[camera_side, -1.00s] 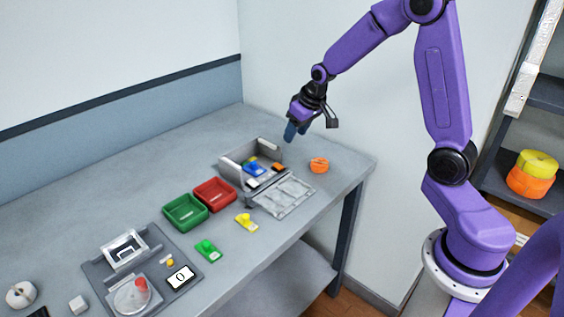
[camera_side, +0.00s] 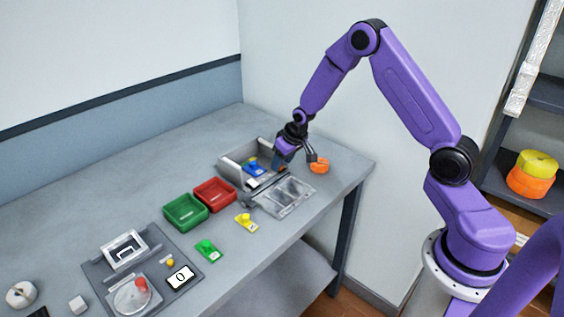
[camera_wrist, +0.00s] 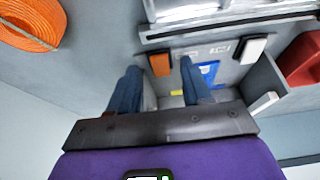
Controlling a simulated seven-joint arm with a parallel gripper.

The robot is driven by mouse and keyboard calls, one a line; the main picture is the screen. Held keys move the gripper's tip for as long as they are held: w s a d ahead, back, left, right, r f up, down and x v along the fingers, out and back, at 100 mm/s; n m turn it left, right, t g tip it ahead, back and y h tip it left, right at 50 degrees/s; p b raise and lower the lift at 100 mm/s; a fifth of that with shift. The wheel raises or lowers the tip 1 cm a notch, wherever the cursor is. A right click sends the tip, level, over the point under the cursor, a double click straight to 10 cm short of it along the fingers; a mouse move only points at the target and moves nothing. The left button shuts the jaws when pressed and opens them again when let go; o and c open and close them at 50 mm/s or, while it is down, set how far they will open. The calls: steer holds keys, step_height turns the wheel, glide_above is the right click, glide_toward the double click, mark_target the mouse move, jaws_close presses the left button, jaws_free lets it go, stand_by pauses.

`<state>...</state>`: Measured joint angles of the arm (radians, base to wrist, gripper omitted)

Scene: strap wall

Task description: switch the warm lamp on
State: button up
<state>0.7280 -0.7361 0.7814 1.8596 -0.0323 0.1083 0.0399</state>
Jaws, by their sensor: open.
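No lamp can be told for certain. An open grey box (camera_side: 228,172) stands near the table's far right end, its clear-windowed lid (camera_side: 285,198) folded down in front. In the wrist view, an orange block (camera_wrist: 160,65) and a white block (camera_wrist: 251,50) sit on the box's inner edge; whether they are switches is unclear. A blue piece (camera_wrist: 209,72) lies between them, also seen in the side view (camera_side: 255,170). My gripper (camera_side: 282,162) is open and empty, pointing down over the box. In the wrist view its fingertips (camera_wrist: 159,72) appear on either side of the orange block; contact is unclear.
An orange roll (camera_side: 319,165) lies close right of the gripper. Red (camera_side: 214,194) and green (camera_side: 185,212) trays stand left of the box. Yellow (camera_side: 246,222) and green (camera_side: 207,250) pieces lie in front. A board (camera_side: 160,250) with a dial and display is further left.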

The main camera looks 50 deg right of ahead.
steer(key=shift+w+f, duration=0.15)
steer(key=shift+f, duration=0.25)
jaws_close()
steer(key=shift+w, duration=0.1)
steer(key=shift+w+r+g, duration=0.1)
steer(key=shift+w+g, duration=0.15)
steer(key=shift+g, duration=0.6)
steer(key=shift+w+r+g, duration=0.1)
steer(key=shift+w+g, duration=0.1)
steer(key=shift+g, duration=0.65)
